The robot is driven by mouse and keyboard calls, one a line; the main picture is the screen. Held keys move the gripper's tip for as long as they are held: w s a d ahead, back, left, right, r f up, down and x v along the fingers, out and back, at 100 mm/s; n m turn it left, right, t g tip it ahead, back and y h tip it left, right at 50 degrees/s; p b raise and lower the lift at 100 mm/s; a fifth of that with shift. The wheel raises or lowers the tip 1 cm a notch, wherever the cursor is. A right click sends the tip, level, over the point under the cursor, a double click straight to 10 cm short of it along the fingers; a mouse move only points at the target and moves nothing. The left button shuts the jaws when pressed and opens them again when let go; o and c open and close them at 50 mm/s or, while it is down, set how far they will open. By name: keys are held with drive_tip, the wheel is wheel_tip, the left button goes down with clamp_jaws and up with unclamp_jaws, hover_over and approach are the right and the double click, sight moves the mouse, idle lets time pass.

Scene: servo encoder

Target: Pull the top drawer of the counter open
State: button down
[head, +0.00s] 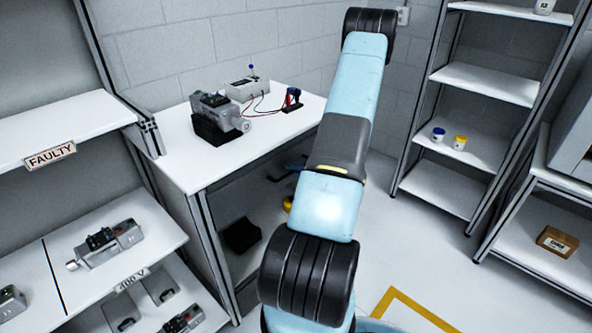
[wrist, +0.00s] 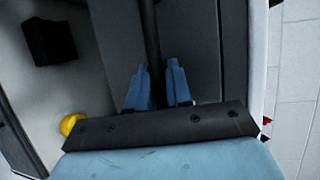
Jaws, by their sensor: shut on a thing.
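The counter (head: 180,163) has a white top and stands left of centre in the head view. Its drawer fronts are mostly hidden behind my arm there. In the wrist view a dark grey drawer front (wrist: 190,35) fills the middle, and a dark bar handle (wrist: 151,35) runs along it. My gripper (wrist: 159,72) has its two blue fingers on either side of this bar, shut on it. In the head view only a small blue part of my gripper (head: 294,167) shows below the counter's edge. I cannot tell how far the drawer stands out.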

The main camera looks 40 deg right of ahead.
drive_tip(key=shift+d, duration=0.3)
drive_tip(key=s+d, duration=0.1)
drive_tip(key=s, duration=2.7)
drive_tip(key=shift+s+f, duration=0.2)
drive_tip(key=shift+s, duration=0.05)
drive_tip(key=shift+d, duration=0.1)
drive_tip(key=c, duration=1.4)
unclamp_jaws()
drive_tip(key=shift+d, duration=0.1)
drive_tip(key=shift+d+r, duration=0.1)
